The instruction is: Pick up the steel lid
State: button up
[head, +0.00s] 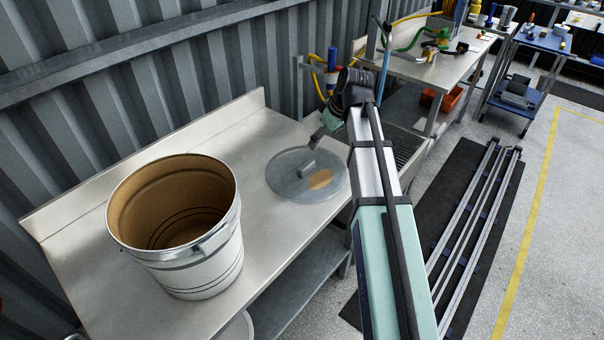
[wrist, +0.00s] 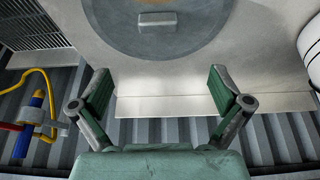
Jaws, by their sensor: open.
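The steel lid (head: 292,183) is a round grey disc with a block handle (head: 307,169) in its middle and a brownish patch near its edge. It lies flat on the steel table, right of the drum. In the wrist view the lid (wrist: 158,46) is at the top centre, with its handle (wrist: 157,19) near the top edge. My gripper (wrist: 160,88) is open and empty, its two green-padded fingers apart, and the lid shows beyond the fingertips. In the head view my gripper (head: 318,137) is small and partly hidden by my arm, close to the lid's far right edge.
An open white drum (head: 200,260) with a brown inside stands left of the lid on the steel table (head: 262,245). A corrugated wall (head: 150,90) rises behind the table. A slatted grate (wrist: 35,25) is beside the table, with yellow hose and a blue-handled fitting (wrist: 35,108) near the wall.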

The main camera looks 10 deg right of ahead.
jog(key=p, duration=0.3)
send_near(307, 164)
jog(key=x, duration=0.5)
jog(key=shift+s+a+f, duration=0.1)
jog(key=shift+s+a, duration=0.15)
jog(key=shift+w+p+x, duration=0.15)
jog(key=shift+p+x, duration=0.3)
jog(key=shift+x, duration=0.55)
jog(key=shift+w+p+x, duration=0.15)
jog(key=shift+p+x, duration=0.3)
jog(key=shift+x, duration=0.5)
jog(key=shift+w+f, duration=0.15)
jog(key=shift+f, duration=0.5)
jog(key=c, duration=1.2)
